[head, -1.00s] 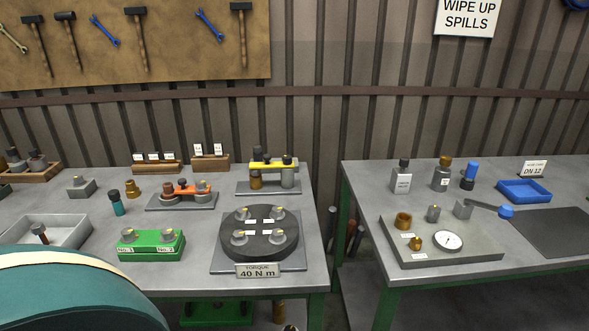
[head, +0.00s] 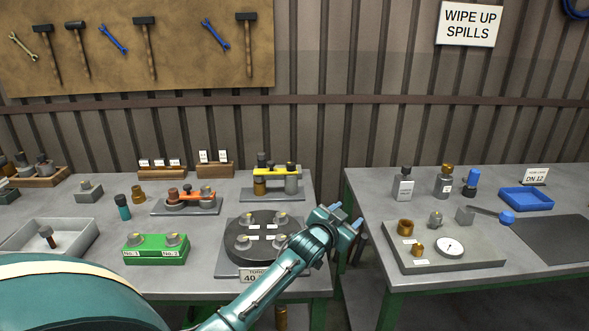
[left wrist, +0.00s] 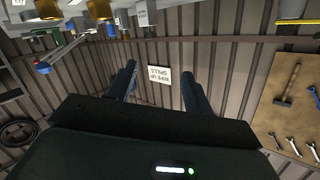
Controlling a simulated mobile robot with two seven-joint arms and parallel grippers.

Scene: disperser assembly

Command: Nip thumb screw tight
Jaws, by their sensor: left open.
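My left gripper (head: 346,215) is open and empty, in the air in front of the gap between the two benches. Its two blue fingers stand apart in the left wrist view (left wrist: 158,84). No part is plainly a thumb screw. Small dark knobs stand on the yellow-bar fixture (head: 275,172) at the back of the left bench and on the orange-bar fixture (head: 186,195) left of it. The gripper touches neither. How tight any knob is cannot be seen. My right gripper is not in view.
My left forearm crosses the round dark torque plate (head: 238,256) in the picture and partly hides it and its label. A green block (head: 155,257) and grey tray (head: 75,236) stand left. The right bench holds a dial gauge plate (head: 480,262), bottles and a blue tray (head: 526,207).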

